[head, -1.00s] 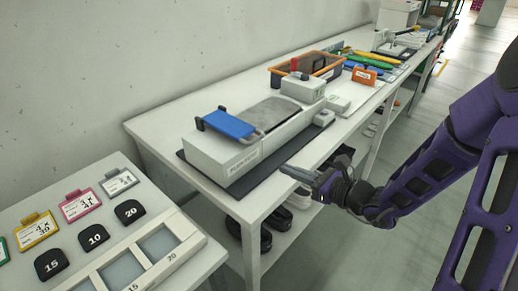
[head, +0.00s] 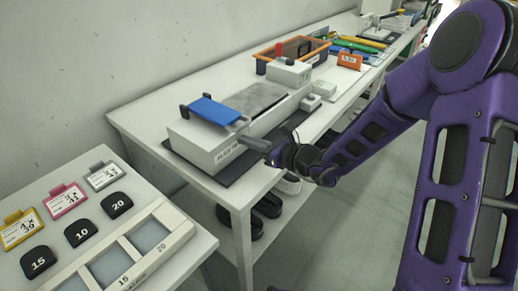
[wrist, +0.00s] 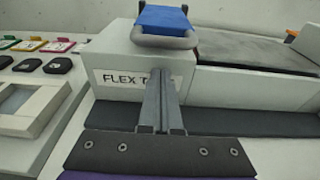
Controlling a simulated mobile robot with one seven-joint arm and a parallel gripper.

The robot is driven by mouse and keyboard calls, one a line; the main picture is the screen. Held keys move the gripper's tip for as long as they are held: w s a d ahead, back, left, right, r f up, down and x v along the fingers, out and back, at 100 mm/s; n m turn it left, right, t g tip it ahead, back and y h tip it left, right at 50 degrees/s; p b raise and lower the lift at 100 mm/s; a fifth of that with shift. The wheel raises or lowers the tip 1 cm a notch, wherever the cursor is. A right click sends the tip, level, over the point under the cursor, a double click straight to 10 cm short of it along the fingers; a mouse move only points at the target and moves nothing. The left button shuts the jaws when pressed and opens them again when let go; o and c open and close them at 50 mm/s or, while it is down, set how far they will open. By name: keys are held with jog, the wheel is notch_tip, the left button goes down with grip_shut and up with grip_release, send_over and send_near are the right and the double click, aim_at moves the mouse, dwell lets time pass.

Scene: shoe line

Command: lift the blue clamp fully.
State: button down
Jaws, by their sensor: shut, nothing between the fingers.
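The blue clamp (head: 214,110) is a flat blue plate with a grey bar handle at its front edge. It lies almost flat on top of the white flex tester (head: 203,142), between two dark posts. In the wrist view the blue clamp (wrist: 162,19) is at the top centre, its grey handle (wrist: 165,40) facing me. My gripper (head: 243,138) is shut and empty, in front of the tester's front face. In the wrist view its fingertips (wrist: 161,73) point at the label, below the handle. I cannot tell whether they touch the handle; a small gap seems to show.
The tester stands on a dark mat (head: 238,172) on the white bench (head: 140,126). A white box with a red knob (head: 290,71) sits behind. A lower table with numbered black pads (head: 80,233) is at the left. The aisle at the right is clear floor.

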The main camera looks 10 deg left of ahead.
jog(key=shift+s+d+r, duration=0.1)
jog(key=shift+d+r, duration=0.05)
jog(key=shift+r, duration=0.55)
jog(key=shift+s+d+r, duration=0.1)
jog(key=shift+r, duration=0.55)
